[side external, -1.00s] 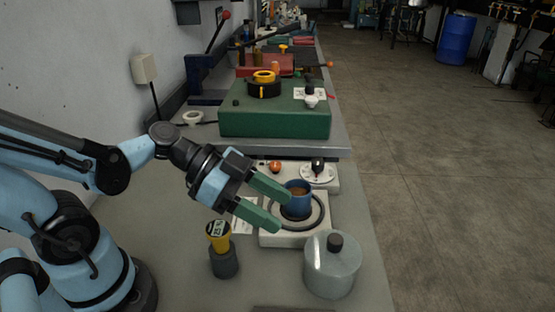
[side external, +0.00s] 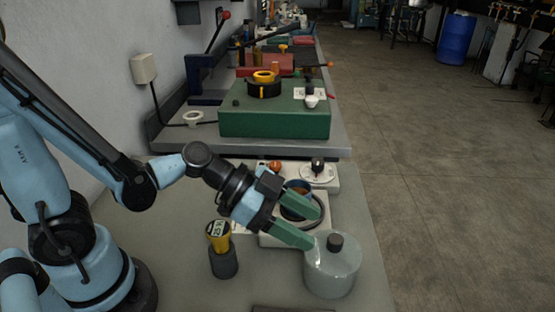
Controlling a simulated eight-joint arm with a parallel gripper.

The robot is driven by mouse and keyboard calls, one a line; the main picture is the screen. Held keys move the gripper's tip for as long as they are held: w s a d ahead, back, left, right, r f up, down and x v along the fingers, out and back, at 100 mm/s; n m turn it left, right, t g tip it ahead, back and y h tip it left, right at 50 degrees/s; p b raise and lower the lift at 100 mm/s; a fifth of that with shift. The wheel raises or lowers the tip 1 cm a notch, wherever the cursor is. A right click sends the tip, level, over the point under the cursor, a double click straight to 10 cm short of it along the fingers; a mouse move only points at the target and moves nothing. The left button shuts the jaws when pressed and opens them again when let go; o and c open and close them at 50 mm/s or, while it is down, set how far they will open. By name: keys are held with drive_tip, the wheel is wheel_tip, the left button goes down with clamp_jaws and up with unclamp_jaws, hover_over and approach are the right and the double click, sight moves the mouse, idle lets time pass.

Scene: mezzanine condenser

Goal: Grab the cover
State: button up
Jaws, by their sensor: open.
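The cover is a translucent grey-white cylinder (side external: 331,272) with a black knob (side external: 335,242) on top. It stands upright on the near right of the bench. My gripper (side external: 316,222) is open and empty, its two green fingers apart and pointing right. In this view the fingers show just above and left of the cover, the lower fingertip close to the knob. I cannot tell whether it touches. A blue cup (side external: 296,186) on the pale hotplate (side external: 268,238) is mostly hidden behind my gripper.
A green box (side external: 275,122) sits farther back. A dial (side external: 318,175) is behind the hotplate. The bench's right edge is near the cover.

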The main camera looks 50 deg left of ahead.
sight(331, 237)
drive_tip(key=shift+x, duration=2.3)
drive_tip(key=shift+w+a, duration=0.15)
drive_tip(key=shift+w, duration=0.05)
clamp_jaws()
